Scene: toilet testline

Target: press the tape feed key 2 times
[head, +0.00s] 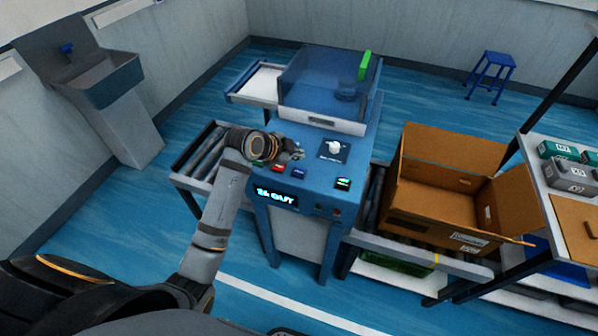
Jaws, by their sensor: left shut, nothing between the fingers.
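A blue machine (355,130) stands in the middle of the head view with a control panel on its sloping top. On the panel are a red key (278,168), a dark blue key (299,173) and a small green key (259,166). Their labels are too small to read, so I cannot tell which is the tape feed key. My left gripper (296,155) is shut and empty, just above and behind the red and blue keys. I cannot tell whether it touches the panel. A lit display (277,196) on the front edge ends in "OUT". My right gripper is not in view.
A white knob (334,149) and a green-lit switch (343,184) sit right of the keys. A clear blue cover (325,80) rises behind. An open cardboard box (430,205) stands on the right conveyor. A roller conveyor (203,158) lies left.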

